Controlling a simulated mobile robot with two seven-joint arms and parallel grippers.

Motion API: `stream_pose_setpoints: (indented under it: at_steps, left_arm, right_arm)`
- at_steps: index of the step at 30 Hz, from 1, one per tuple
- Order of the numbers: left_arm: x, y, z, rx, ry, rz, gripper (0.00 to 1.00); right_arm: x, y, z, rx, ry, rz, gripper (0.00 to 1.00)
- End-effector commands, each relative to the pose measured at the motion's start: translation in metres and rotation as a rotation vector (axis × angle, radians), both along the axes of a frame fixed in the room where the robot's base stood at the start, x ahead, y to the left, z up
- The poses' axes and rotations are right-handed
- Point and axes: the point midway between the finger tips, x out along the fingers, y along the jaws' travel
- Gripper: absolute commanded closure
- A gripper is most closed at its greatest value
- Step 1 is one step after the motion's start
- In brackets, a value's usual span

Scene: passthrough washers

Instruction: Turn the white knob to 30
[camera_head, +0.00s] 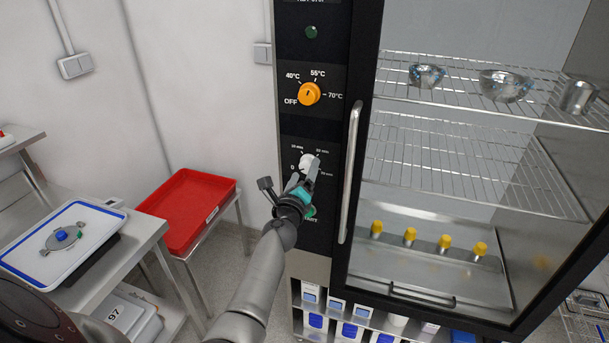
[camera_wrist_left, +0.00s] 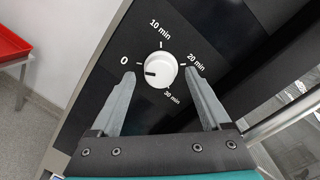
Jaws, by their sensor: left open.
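The white knob (camera_head: 306,160) sits on the black control panel (camera_head: 318,225) of the cabinet, below the orange knob. In the left wrist view the white knob (camera_wrist_left: 166,70) has a dark mark on its left side, facing roughly toward the 0 label. The dial labels read 0, 10 min, 20 min and 30 min, with 30 at the lower right. My left gripper (camera_head: 303,175) is open in front of the panel. In the wrist view its fingers (camera_wrist_left: 159,75) lie on either side of the knob, with gaps visible. My right gripper is out of view.
The orange knob (camera_head: 309,93) is above, with OFF and temperature labels. The cabinet's vertical door handle (camera_head: 350,175) stands just right of the panel. A red tray (camera_head: 185,205) is on a low stand to the left, and a white tray (camera_head: 25,262) lies on a cart.

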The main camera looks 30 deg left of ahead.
Motion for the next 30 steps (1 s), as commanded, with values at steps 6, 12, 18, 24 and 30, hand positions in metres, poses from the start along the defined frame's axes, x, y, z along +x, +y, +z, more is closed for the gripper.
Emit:
stream_pose_setpoints:
  at_steps: [6, 12, 18, 24, 30]
  left_arm:
    - [0.0084, 0.0036, 0.0006, 0.000, -0.001, 0.001, 0.20]
    - [0.0086, 0.0036, 0.0008, 0.000, -0.001, 0.001, 0.20]
    - [0.0084, 0.0035, 0.0007, 0.000, -0.001, 0.001, 0.38]
    - [0.0083, 0.0033, 0.0006, 0.000, -0.001, 0.001, 0.60]
    - [0.0083, 0.0033, 0.0004, 0.000, 0.000, 0.001, 0.83]
  right_arm:
    - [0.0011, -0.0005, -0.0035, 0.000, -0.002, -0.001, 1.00]
    - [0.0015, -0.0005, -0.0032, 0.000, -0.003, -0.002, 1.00]
    - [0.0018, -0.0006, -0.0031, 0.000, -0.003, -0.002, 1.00]
    - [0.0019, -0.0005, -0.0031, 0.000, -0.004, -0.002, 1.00]
    - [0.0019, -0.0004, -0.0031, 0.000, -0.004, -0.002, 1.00]
